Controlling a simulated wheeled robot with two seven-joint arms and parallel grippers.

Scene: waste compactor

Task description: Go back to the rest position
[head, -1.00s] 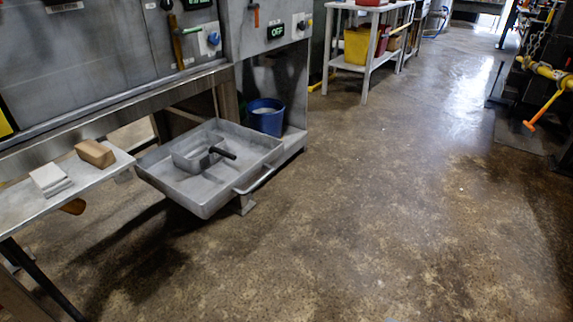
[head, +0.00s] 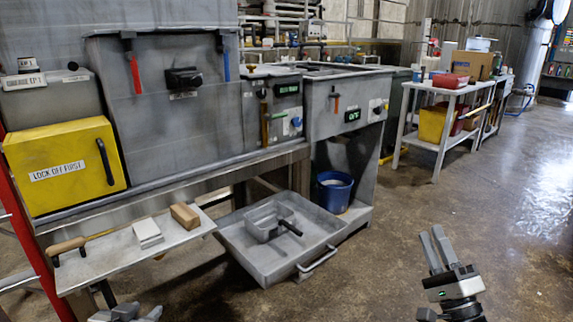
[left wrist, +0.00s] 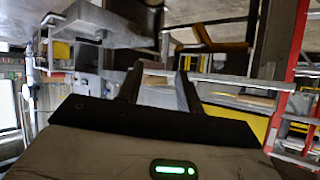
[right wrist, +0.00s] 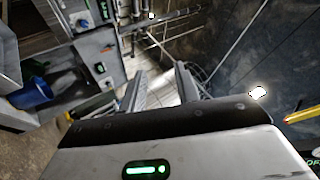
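My right gripper (head: 434,238) is raised at the lower right of the head view, over bare floor. Its fingers point up, apart and empty; the right wrist view (right wrist: 158,82) shows a gap between them. My left gripper (head: 132,312) is only partly seen at the bottom edge of the head view, below the side shelf. In the left wrist view (left wrist: 160,78) its fingers are apart with nothing between them. Neither gripper touches anything that I can see.
A grey shelf (head: 105,262) holds a brown block (head: 185,216), pale slabs (head: 147,232) and a wooden-handled tool (head: 68,246). A pulled-out grey tray (head: 237,243) holds a small pan. A blue bucket (head: 333,192) stands behind it. The floor at right is clear.

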